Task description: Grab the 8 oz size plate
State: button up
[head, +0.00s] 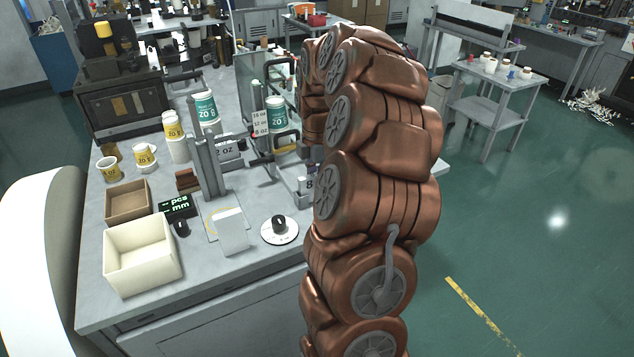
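A plate with a white label reading "8" (307,183) is upright near the right side of the bench, partly hidden behind my copper arm; the rest of its label is covered. My arm arches up and over, and its far end comes down just above this plate. A small dark grey part of my gripper (309,154) shows there; its fingers are hidden by the arm. I cannot tell whether it touches the plate. Another plate, labelled "2 oz" in its visible part (228,150), stands further left behind a grey upright post.
The grey bench (200,283) holds a cream bin (140,262), a brown box (127,201), a black display (178,207), a round dial (280,230) and several printed cups (205,108). A small size sign (260,122) stands behind.

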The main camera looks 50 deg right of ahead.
jog(key=shift+f, duration=0.55)
grip_shut()
